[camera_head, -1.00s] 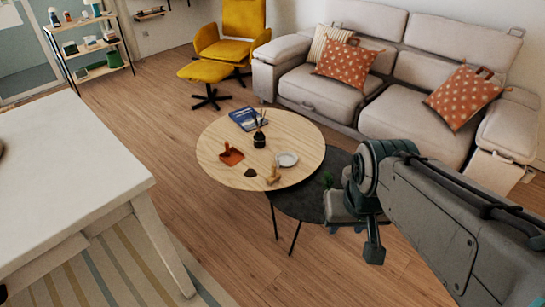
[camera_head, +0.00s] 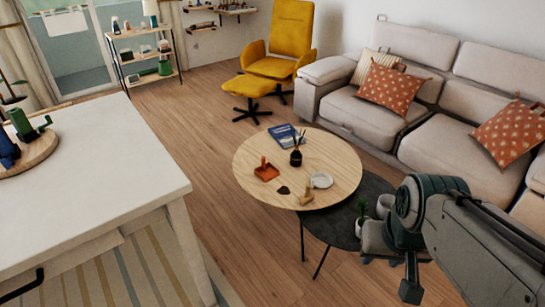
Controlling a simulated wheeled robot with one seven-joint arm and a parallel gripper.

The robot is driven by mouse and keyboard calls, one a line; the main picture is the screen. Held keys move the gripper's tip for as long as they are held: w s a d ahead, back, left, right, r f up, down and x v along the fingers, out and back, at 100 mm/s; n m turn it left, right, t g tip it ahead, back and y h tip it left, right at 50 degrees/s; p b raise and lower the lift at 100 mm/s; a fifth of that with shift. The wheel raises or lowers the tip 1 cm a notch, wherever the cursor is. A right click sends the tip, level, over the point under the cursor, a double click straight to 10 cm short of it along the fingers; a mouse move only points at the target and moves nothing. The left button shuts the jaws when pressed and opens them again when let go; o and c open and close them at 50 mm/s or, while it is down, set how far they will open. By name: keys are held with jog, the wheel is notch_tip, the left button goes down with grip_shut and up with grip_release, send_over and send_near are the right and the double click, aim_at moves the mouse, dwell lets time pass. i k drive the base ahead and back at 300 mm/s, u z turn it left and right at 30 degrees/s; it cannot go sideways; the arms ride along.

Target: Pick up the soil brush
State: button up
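A small tan, wooden-looking piece (camera_head: 306,195), likely the soil brush, stands near the front edge of the round light-wood table (camera_head: 340,157). It is small in this view, and its bristles cannot be made out. A dark patch, maybe soil (camera_head: 283,190), lies just left of it, and an orange dustpan-like piece (camera_head: 267,171) lies farther left. My gripper (camera_head: 398,276) is at the lower right, right of the round table and apart from the tan piece. My arm partly hides it, and its opening cannot be seen clearly.
A white dish (camera_head: 321,180), a dark reed pot (camera_head: 296,158) and a blue book (camera_head: 287,136) share the table. A lower black table (camera_head: 336,226) with a small plant (camera_head: 362,207) sits beside it. A white table (camera_head: 95,165) stands left, a sofa (camera_head: 372,116) behind. Floor between is clear.

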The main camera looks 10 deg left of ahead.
aim_at(309, 195)
jog(key=k, duration=0.6)
jog(key=u, duration=0.7)
jog(key=i, duration=1.9)
jog(key=z, duration=0.9)
jog(key=i, duration=0.6)
jog(key=z, duration=0.6)
